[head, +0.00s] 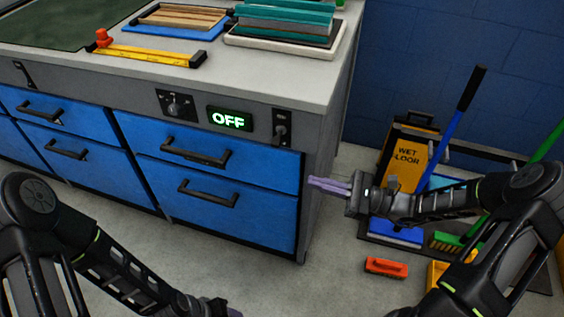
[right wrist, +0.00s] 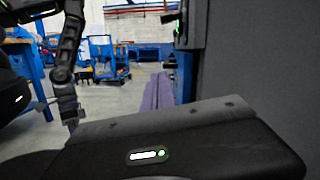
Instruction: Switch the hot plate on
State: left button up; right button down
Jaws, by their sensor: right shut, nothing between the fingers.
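A lit display (head: 229,119) on the front panel of the counter reads OFF in green. Left of it is a dark plate with a rotary knob (head: 174,105). Right of it, near the corner, is a dark plate with a lever switch (head: 281,131). My right gripper (head: 312,182) is shut and empty, its purple fingers pointing left beside the cabinet's right corner, lower than the lever switch. Its fingers also show in the right wrist view (right wrist: 160,92). My left gripper (head: 232,311) only partly shows at the bottom edge; its fingers are mostly cut off.
On the counter (head: 110,64) lie a teal-topped stack (head: 285,20) on a pale slab, a tray of wooden strips (head: 180,17) and a yellow bar tool (head: 150,55). Blue drawers (head: 235,212) have protruding handles. Cleaning gear and a wet-floor sign (head: 405,165) stand at right.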

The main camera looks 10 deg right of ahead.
aim_at(289, 163)
jog(key=shift+w+d+r+m+t, duration=0.15)
jog(key=shift+w+d+r+t, duration=0.1)
jog(key=shift+d+r, duration=0.25)
jog(key=shift+w+d+r+m+t, duration=0.15)
jog(key=shift+d+r+t, duration=0.1)
jog(key=shift+d, duration=0.4)
jog(key=shift+a, duration=0.1)
jog(key=b+x, duration=0.1)
jog(key=x, duration=0.8)
jog(key=shift+w+a+r, duration=0.1)
jog(key=shift+a, duration=0.15)
jog(key=shift+s+a+r, duration=0.15)
jog(key=shift+a+r, duration=0.05)
jog(key=shift+r, duration=0.85)
jog(key=shift+s+a+r, duration=0.1)
jog(key=shift+a+r, duration=0.05)
jog(key=shift+r, duration=0.85)
